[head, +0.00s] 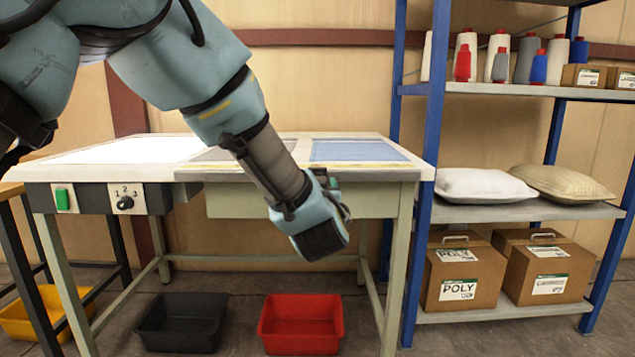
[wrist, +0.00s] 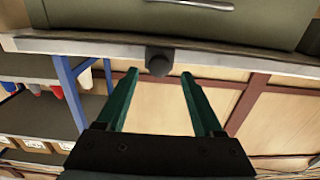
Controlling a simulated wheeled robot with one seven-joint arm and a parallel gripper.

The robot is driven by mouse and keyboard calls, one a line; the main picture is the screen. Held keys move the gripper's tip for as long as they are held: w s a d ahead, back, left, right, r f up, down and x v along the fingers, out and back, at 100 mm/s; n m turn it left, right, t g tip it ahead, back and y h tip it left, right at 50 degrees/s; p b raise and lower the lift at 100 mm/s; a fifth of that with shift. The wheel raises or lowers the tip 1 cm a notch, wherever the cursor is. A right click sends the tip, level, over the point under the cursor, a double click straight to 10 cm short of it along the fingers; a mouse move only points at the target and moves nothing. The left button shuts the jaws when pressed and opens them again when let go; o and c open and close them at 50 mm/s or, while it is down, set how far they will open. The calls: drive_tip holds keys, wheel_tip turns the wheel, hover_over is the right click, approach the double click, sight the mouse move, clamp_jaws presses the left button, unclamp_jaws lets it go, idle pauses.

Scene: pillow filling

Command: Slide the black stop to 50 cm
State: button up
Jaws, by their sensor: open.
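A pale strip (head: 370,165) runs along the table's front edge; no scale marks are readable.
The table (head: 75,173) has a numbered knob (head: 125,202) and green switch (head: 63,199) at the left. A drawer handle (wrist: 190,4) shows in the wrist view. A blue shelf rack (head: 432,140) stands close on the right. Black (head: 180,338) and red (head: 301,343) bins sit below.

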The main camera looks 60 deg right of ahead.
drive_tip(key=v, duration=0.8)
drive_tip(key=shift+a, duration=0.2)
drive_tip(key=shift+s, duration=0.1)
